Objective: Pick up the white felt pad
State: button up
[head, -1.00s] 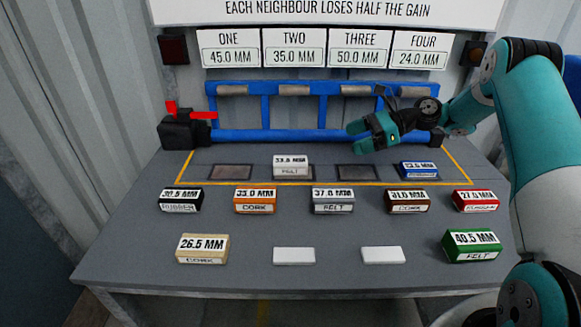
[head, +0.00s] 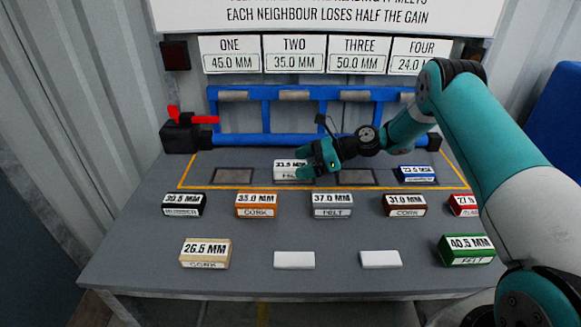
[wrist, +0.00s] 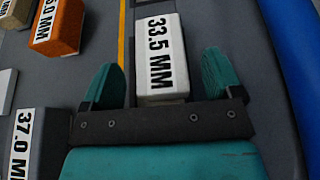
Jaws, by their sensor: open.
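The white felt pad (head: 284,171), marked 33.5 MM, sits in a recess inside the yellow outline on the bench. My gripper (head: 304,162) is open and empty at its right side, and its fingers hide part of the pad. In the wrist view the pad (wrist: 162,58) lies between the two teal fingers of my gripper (wrist: 163,80), with a gap on each side. I cannot tell whether the fingertips are above the pad or down beside it.
A blue pipe frame (head: 255,140) with a red-handled valve (head: 185,130) stands behind. The grey 37.0 MM felt block (head: 332,204) and orange cork block (head: 256,204) are in front. Empty recesses (head: 233,176) flank the pad. A blue block (head: 416,174) sits at right.

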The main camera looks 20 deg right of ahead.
jog(key=shift+x, duration=1.1)
jog(key=c, duration=1)
jog(key=shift+r, duration=0.1)
